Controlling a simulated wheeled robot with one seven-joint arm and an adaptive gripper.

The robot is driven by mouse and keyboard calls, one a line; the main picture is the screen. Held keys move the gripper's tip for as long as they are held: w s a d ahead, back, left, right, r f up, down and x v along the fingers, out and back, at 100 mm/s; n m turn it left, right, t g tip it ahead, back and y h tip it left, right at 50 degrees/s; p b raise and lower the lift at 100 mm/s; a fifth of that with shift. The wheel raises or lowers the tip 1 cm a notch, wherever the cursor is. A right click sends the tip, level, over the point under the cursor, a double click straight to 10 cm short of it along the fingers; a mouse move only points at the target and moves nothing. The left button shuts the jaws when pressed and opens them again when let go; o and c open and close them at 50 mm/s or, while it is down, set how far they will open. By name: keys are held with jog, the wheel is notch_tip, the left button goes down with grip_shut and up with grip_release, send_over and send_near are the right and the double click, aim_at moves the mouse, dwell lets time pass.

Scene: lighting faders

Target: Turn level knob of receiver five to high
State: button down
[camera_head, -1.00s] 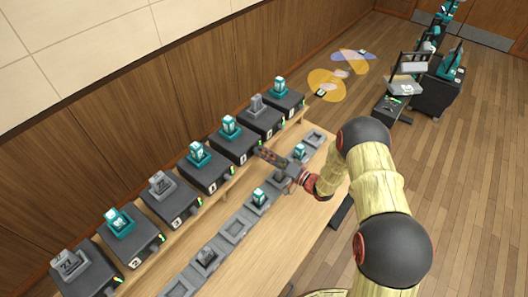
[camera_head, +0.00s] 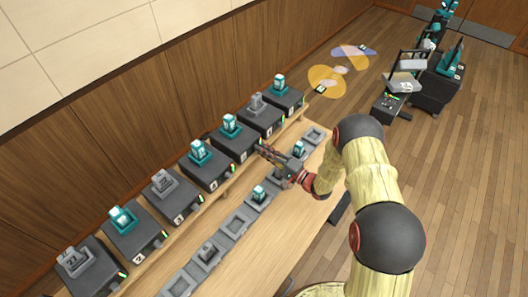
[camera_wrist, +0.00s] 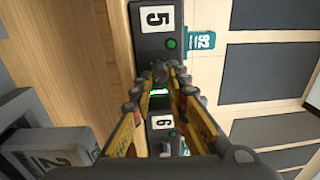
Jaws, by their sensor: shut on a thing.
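Receiver five (camera_head: 229,146) is a dark box in the row on the raised wooden shelf. In the wrist view its front (camera_wrist: 147,50) bears a white "5" label and a green light. My gripper (camera_head: 262,151) reaches its front at the right-hand end. In the wrist view the fingers of my gripper (camera_wrist: 161,78) converge on the dark level knob (camera_wrist: 160,70) and are shut on it. The fingers partly hide the knob, so its pointer cannot be read. A small lit green strip (camera_wrist: 159,92) shows between the fingers.
Receiver six (camera_wrist: 163,123) sits close beside my fingers in the wrist view. Other receivers, such as receiver four (camera_head: 203,171), line the shelf. A row of grey trays (camera_head: 235,223), some holding packs, runs along the table in front. A dark cart (camera_head: 437,92) stands far right.

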jog(key=shift+s+f, duration=0.1)
jog(key=shift+f, duration=0.05)
jog(key=c, duration=2)
grip_release()
jog(key=shift+c, duration=0.2)
jog(key=o, duration=0.3)
